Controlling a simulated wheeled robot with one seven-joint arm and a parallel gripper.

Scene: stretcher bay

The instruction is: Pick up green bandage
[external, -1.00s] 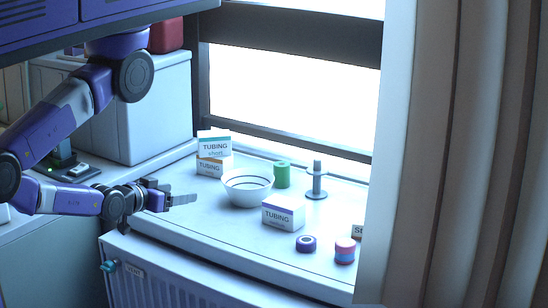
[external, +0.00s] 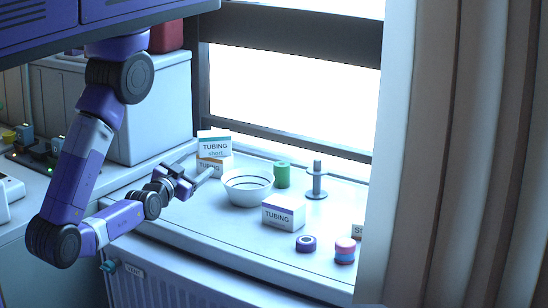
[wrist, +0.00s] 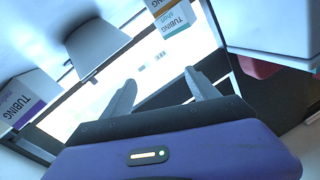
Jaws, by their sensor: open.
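The green bandage (external: 282,175) is a green roll standing upright on the white sill, behind and right of a white bowl (external: 247,190). My gripper (external: 195,170) is open and empty, over the left part of the sill, left of the bowl and in front of the tubing boxes. In the wrist view my gripper's two fingers (wrist: 158,90) are spread with nothing between them. The bowl shows there too (wrist: 95,45). I cannot make out the green bandage in the wrist view.
Two stacked tubing boxes (external: 214,145) stand at the back left of the sill. Another tubing box (external: 283,213) is in front, right of the bowl. A grey post (external: 317,182) stands right of the bandage. A purple roll (external: 306,243) and a pink-and-blue stack (external: 345,250) lie at the front right.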

